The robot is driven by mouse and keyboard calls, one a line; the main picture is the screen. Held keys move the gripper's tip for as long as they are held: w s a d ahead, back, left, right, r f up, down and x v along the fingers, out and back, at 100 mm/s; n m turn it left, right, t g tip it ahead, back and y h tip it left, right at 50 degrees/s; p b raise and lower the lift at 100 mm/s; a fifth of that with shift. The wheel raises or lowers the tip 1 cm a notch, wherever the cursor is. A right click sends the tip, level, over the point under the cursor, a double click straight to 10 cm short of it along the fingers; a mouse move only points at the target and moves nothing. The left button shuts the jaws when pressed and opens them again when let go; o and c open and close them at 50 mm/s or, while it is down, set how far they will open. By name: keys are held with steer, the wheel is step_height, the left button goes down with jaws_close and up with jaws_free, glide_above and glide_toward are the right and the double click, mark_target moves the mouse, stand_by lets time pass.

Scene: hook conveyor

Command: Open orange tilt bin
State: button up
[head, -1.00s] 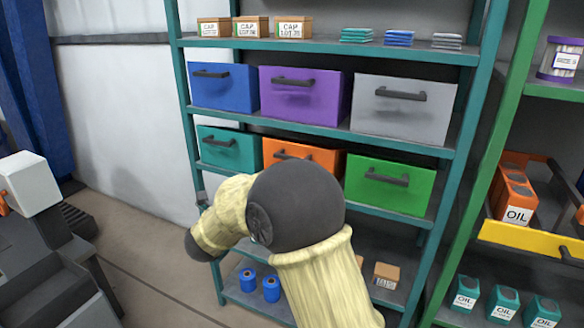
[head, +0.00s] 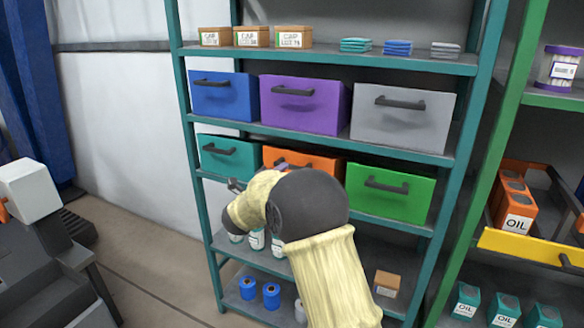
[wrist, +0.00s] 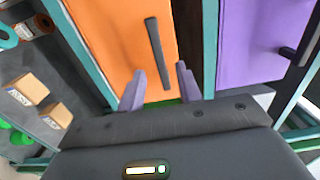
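The orange tilt bin (head: 313,158) sits closed in the lower bin row of the teal shelf, between the teal and green bins. My arm hides its lower part in the head view. In the wrist view the orange bin front (wrist: 118,38) fills the upper middle, with its dark bar handle (wrist: 154,50) running nearly upright. My gripper (wrist: 160,88) is open and empty. Its two purple-grey fingers are apart, just short of the handle's near end, one to each side of it. Whether they touch the bin front cannot be told.
Around the orange bin are the teal bin (head: 229,158), green bin (head: 390,193) and purple bin (head: 303,103). Below, a shelf holds bottles and a small box (head: 387,283). A green rack (head: 480,190) with a yellow-fronted open bin stands at right.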

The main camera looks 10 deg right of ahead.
mark_target(291, 169)
steer(key=x, duration=0.6)
jaws_close()
steer(key=shift+d, duration=0.15)
